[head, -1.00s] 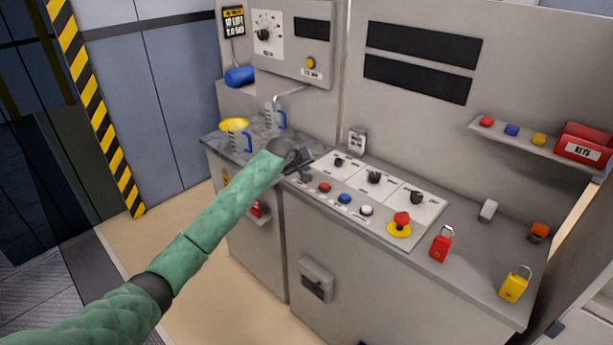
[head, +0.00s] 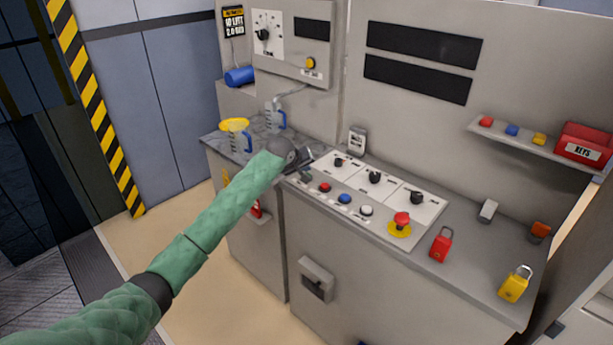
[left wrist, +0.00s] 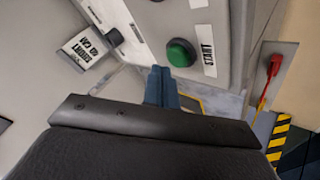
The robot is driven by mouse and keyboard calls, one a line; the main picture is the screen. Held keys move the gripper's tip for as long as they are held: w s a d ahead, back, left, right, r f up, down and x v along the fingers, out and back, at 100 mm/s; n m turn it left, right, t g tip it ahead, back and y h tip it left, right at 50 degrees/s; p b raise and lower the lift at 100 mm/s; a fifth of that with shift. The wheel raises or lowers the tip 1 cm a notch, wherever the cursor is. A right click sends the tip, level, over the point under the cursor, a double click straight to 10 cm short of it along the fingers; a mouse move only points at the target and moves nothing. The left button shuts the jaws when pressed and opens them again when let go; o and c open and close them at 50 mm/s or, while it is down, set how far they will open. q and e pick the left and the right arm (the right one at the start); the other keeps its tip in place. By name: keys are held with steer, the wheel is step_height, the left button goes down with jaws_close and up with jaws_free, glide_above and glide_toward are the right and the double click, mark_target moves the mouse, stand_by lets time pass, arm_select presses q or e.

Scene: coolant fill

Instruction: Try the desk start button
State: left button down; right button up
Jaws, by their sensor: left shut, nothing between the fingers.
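The green start button (left wrist: 181,52) sits on the desk panel in the left wrist view, beside a white label reading START (left wrist: 207,50). My left gripper (left wrist: 160,72) is shut and empty, its fingertips close to the lower left of the button; I cannot tell whether they touch it. My right gripper is not in view.
Red (head: 324,187), blue (head: 344,198) and white (head: 366,210) buttons and a red emergency stop (head: 401,221) lie right of my gripper. A red padlock (head: 441,245) and a yellow padlock (head: 514,284) are at the desk's right. Measuring jugs (head: 276,118) stand behind left.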

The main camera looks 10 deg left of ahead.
arm_select(q)
steer(key=shift+f, duration=0.1)
steer(key=shift+f+p, duration=0.15)
steer(key=shift+p, duration=0.15)
steer(key=shift+f, duration=0.15)
steer(key=shift+f, duration=0.55)
stand_by(0.9)
steer(key=shift+r, duration=0.15)
steer(key=shift+r+p, duration=0.85)
steer(key=shift+p, duration=0.15)
